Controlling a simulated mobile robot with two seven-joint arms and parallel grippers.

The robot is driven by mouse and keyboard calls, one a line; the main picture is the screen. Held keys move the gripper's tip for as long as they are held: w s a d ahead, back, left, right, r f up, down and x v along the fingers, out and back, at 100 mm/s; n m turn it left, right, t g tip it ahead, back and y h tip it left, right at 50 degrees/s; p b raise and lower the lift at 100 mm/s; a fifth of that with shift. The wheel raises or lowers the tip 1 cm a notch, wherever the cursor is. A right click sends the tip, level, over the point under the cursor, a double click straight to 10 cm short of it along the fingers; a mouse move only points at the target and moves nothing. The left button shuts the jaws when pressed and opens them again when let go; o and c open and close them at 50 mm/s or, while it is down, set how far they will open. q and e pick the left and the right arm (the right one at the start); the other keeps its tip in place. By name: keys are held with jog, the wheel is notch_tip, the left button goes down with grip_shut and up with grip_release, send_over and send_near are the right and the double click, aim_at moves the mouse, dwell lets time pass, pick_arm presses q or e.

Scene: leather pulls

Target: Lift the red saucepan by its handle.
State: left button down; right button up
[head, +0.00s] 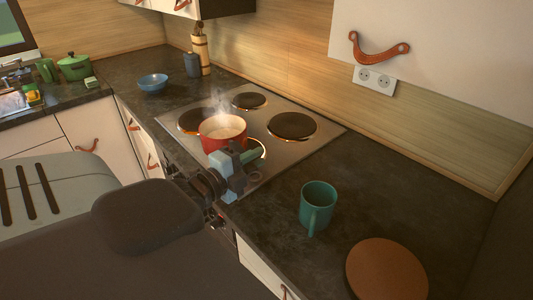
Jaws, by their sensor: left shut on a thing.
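The red saucepan (222,133) is at the hob's near left part, upright, with pale contents and steam rising from it. My left gripper (238,158) is at the pan's near side, shut on its handle. The gripper hides most of the handle, and I cannot tell whether the pan's base touches the hob. My right gripper is not in view.
The hob (310,143) has several dark plates; an orange glow shows beside the pan. A teal mug (317,205) and a round brown board (386,270) are on the near counter. A blue bowl (152,82) is at the left. Bare counter lies right of the hob.

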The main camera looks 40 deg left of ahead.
pick_arm(q)
jog(key=s+a+r, duration=0.1)
jog(key=s+a, duration=0.1)
jog(key=s, duration=0.8)
jog(key=shift+r, duration=0.15)
jog(key=shift+s, duration=0.15)
dwell(0.6)
